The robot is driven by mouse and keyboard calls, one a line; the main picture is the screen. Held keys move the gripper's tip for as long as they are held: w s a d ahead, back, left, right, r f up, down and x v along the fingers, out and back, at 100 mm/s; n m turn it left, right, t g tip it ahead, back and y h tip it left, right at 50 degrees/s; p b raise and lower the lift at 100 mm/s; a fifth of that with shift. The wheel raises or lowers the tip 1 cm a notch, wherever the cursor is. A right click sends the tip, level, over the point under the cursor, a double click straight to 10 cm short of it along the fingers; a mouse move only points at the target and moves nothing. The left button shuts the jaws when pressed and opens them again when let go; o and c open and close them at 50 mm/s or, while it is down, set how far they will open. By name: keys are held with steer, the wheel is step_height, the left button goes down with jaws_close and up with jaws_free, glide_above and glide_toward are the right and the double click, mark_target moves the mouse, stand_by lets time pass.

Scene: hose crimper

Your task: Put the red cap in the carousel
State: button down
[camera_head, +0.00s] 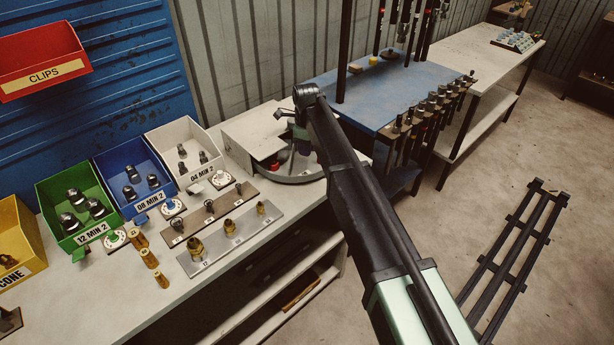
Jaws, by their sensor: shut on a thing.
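The carousel (291,178) is a grey round tray on the bench, partly under a pale cover and partly hidden by my arm. My gripper (302,147) points down over the carousel. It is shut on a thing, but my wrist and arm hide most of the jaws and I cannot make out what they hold. A small red piece (275,166) shows at the carousel's left side, beside the cover's opening. It is too small to tell whether it is the red cap, or whether it touches the carousel.
White (209,172), blue (142,210) and green (80,243) bins with metal fittings stand left along the bench. A grey plate (214,256) with brass fittings lies in front. A blue table (362,98) with a tool rack stands behind right. A black rail frame lies on the floor (512,255).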

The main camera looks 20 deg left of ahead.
mark_target(307, 165)
steer(key=shift+f, duration=0.4)
step_height(307, 165, down, 5)
steer(key=b, duration=0.4)
steer(key=shift+r, duration=0.6)
steer(key=shift+f, duration=0.3)
steer(key=c, duration=0.9)
jaws_free()
steer(key=shift+r, duration=0.1)
step_height(307, 165, up, 13)
steer(key=p, duration=1.2)
steer(key=shift+p, duration=0.35)
steer(key=shift+f, duration=0.35)
